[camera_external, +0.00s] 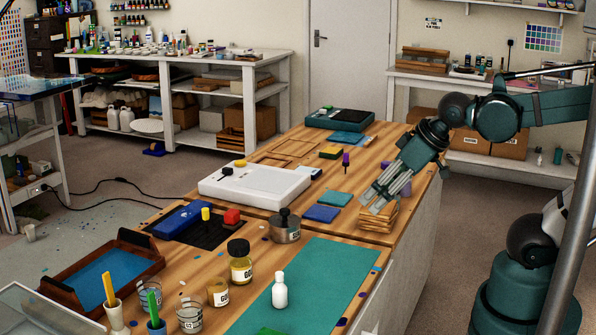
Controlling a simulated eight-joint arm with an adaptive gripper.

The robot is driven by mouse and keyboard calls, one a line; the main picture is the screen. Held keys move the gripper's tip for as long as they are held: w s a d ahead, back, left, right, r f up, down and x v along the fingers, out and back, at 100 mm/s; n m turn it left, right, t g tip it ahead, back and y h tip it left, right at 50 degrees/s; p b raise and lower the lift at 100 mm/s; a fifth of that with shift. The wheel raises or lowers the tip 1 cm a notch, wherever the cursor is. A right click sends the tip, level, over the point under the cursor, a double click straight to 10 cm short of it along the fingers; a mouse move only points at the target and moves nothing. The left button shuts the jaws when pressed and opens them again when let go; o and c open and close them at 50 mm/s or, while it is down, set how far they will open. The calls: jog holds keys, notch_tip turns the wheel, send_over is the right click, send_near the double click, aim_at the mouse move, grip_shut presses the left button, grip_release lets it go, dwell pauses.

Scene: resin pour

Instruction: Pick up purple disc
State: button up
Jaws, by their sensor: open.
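I cannot clearly pick out a purple disc. A small dark purple piece (342,322) lies by the front right edge of the wooden bench, too small to tell its shape. A small upright purple item (346,160) stands farther back on the bench. My gripper (377,203) is open and points down and left over the bench's right side. Its fingers are just above or in front of a stack of thin wooden pieces (376,220); I cannot tell whether they touch. My gripper and wrist hide part of the bench behind them.
The wooden bench (200,262) carries a white tray (255,187), blue and teal squares, a metal can (286,228), jars and a white bottle (280,290). A teal mat (325,275) covers the front right, mostly clear. Brushes in cups stand at the front left.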

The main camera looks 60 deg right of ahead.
jog(key=w+d+r+n+g+h+p, duration=0.1)
jog(key=w+d+r+n+p, duration=0.15)
jog(key=w+d, duration=0.2)
jog(key=w+d+r+n+g+p, duration=0.1)
jog(key=w+d+r+n+p, duration=0.1)
jog(key=w+d+r+p, duration=0.3)
jog(key=n+g+p, duration=0.5)
jog(key=n+p, duration=0.6)
jog(key=p, duration=0.3)
send_over(387, 164)
jog(key=shift+w+d+f, duration=0.1)
jog(key=shift+f, duration=5.6)
jog(key=shift+d+f, duration=0.1)
jog(key=shift+f, duration=1.15)
